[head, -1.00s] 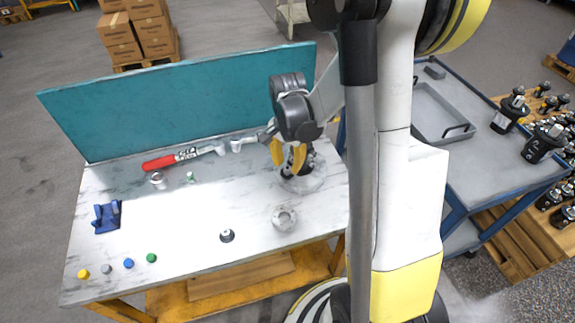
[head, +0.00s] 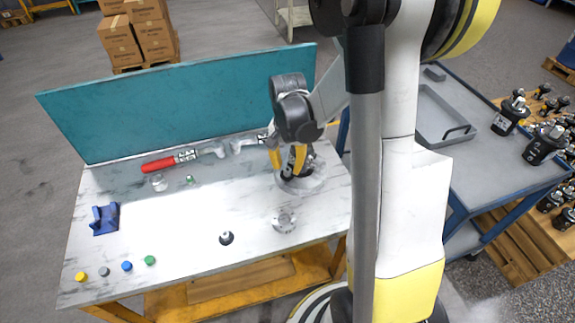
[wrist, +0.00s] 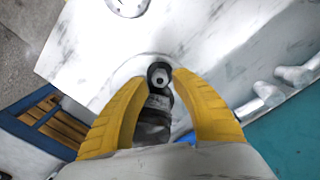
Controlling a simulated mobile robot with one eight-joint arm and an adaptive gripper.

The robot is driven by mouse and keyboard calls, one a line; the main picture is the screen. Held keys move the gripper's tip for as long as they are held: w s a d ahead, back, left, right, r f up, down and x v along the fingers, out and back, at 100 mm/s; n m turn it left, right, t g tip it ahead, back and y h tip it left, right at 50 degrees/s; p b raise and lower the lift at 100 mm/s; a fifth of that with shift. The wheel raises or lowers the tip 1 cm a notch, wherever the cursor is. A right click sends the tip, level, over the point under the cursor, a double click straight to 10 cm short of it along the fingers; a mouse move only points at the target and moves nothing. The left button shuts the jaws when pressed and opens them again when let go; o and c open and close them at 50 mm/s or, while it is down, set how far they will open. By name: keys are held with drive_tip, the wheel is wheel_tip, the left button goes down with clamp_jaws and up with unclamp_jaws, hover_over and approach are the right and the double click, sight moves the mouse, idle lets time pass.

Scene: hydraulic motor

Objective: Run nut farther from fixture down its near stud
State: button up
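My gripper (head: 287,168) points down over the round pale fixture (head: 313,184) at the right end of the table. Its two yellow fingers stand apart in the wrist view (wrist: 160,78), with a gap between the tips. A dark motor (head: 294,168) stands in the fixture, partly hidden by the fingers. In the wrist view, a dark ring with a pale round centre (wrist: 159,75) lies between the fingertips, above the dark motor body (wrist: 152,122). I cannot make out contact with either finger. I cannot clearly tell the nuts and studs apart at this size.
A round metal flange (head: 284,221) and a small black part (head: 226,238) lie toward the table's front. A blue holder (head: 105,219) and several coloured caps are at left.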

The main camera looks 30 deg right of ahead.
clamp_jaws()
drive_tip(key=m+b, duration=0.1)
drive_tip(key=m, duration=0.4)
drive_tip(key=shift+f, duration=0.1)
drive_tip(key=shift+m, duration=0.4)
drive_tip(key=m, duration=0.4)
drive_tip(key=shift+m, duration=0.3)
unclamp_jaws()
